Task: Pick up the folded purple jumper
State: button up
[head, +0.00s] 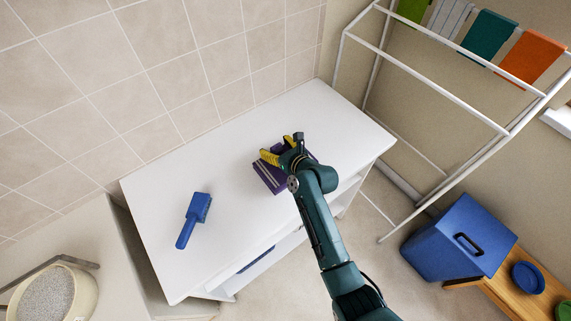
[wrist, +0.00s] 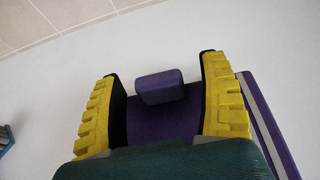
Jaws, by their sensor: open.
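The folded purple jumper (head: 268,180) lies on the white cabinet top, partly hidden under my gripper in the head view. In the wrist view the jumper (wrist: 165,118) shows as a flat purple shape with a small raised purple block near its far edge and pale stripes at the right. My gripper (head: 271,150) is over the jumper, with yellow ridged fingers. In the wrist view my gripper (wrist: 160,72) is open, with the raised purple part between its fingers and a gap on each side. I cannot tell whether the fingers touch the jumper.
A blue brush (head: 195,220) lies on the white cabinet (head: 240,140) to the left. A white drying rack (head: 430,75) with hanging cloths stands at the right. A blue box (head: 458,240) is at lower right. A tiled wall runs behind. The cabinet top between brush and jumper is clear.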

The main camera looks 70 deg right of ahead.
jog(key=shift+f, duration=0.1)
jog(key=shift+c, duration=0.4)
jog(key=c, duration=1.3)
